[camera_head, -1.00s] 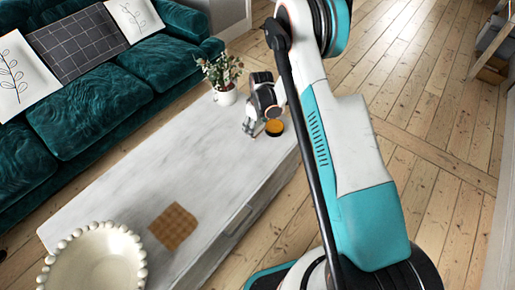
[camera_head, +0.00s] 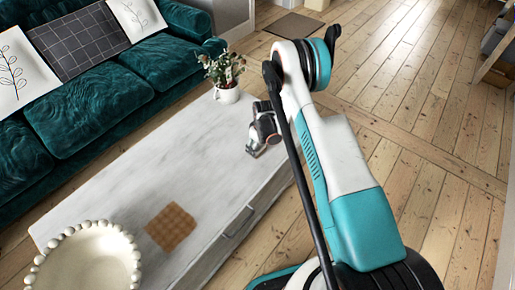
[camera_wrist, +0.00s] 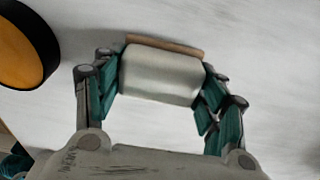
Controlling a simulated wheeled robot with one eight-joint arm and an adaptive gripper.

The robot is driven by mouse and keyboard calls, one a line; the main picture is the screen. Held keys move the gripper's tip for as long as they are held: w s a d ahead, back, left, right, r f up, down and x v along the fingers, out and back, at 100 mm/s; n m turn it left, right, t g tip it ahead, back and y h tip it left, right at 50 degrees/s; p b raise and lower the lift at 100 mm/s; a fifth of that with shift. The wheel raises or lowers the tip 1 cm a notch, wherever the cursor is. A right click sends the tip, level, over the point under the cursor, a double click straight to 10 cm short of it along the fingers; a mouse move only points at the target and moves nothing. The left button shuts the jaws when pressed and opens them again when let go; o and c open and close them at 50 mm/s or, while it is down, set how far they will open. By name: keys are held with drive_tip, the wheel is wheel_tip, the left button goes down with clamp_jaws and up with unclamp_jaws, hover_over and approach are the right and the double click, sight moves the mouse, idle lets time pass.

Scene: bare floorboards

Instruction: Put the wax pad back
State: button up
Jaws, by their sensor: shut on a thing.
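In the wrist view my gripper (camera_wrist: 160,82) is shut on a pale, rounded block with a tan strip along its far edge, which looks like the wax pad (camera_wrist: 158,76). The teal-lined fingers press on its left and right sides. The white tabletop lies behind it; I cannot tell whether the pad touches it. In the head view my gripper (camera_head: 254,147) is low over the table's far right part, and the pad is too small to make out clearly. A round black tin with an orange top (camera_wrist: 22,45) is left of the gripper in the wrist view.
The long white table (camera_head: 130,170) bears a potted plant (camera_head: 226,93) at the far end, a brown square mat (camera_head: 171,226) and a bead-rimmed cream bowl (camera_head: 85,262) at the near end. A teal sofa (camera_head: 95,100) stands along the left. The table's middle is clear.

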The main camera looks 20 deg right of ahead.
drive_tip(key=shift+f, duration=0.15)
drive_tip(key=o, duration=1.4)
